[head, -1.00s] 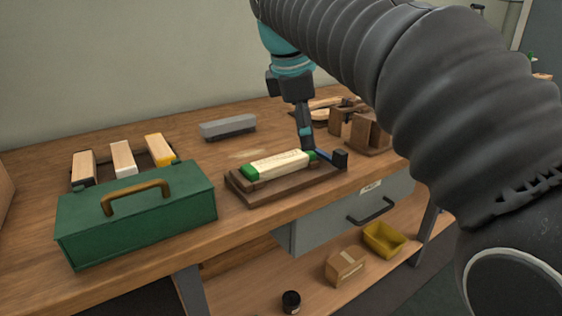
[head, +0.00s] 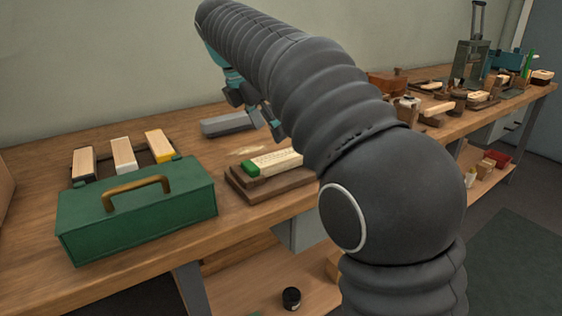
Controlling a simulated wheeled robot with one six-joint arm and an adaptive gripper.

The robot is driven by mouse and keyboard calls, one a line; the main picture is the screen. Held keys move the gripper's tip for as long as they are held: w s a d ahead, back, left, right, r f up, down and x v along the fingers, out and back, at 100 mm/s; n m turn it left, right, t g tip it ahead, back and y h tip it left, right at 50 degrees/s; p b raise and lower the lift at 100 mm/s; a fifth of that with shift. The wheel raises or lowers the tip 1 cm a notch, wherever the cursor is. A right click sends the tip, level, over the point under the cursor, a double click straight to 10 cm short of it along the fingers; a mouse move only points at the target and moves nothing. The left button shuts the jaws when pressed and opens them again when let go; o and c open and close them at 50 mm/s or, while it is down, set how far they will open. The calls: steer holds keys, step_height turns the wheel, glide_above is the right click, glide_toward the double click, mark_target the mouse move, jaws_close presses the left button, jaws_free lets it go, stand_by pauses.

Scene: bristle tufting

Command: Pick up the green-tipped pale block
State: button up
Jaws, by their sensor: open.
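The green-tipped pale block (head: 275,163) lies on a dark wooden fixture (head: 262,185) on the workbench. Its left green end shows; its right end is hidden behind my arm. My gripper (head: 277,136) is open and above and behind the block, near the grey bar. It is apart from the block, and my arm partly covers it.
A green toolbox (head: 135,212) with a brass handle stands at the front left, with several pale blocks (head: 123,155) in a rack behind it. A grey bar (head: 228,124) lies behind the fixture. More tools and wooden pieces (head: 435,108) crowd the right of the bench.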

mark_target(279, 156)
steer(key=shift+x, duration=1.25)
steer(key=x, duration=0.2)
steer(key=b+x, duration=0.1)
steer(key=x, duration=0.1)
steer(key=shift+s+f+b, duration=0.1)
steer(key=shift+s+b, duration=0.2)
steer(key=shift+s, duration=0.05)
steer(key=shift+w+d+f, duration=0.15)
steer(key=shift+d+f, duration=0.05)
steer(key=shift+f, duration=0.3)
steer(key=c, duration=1.4)
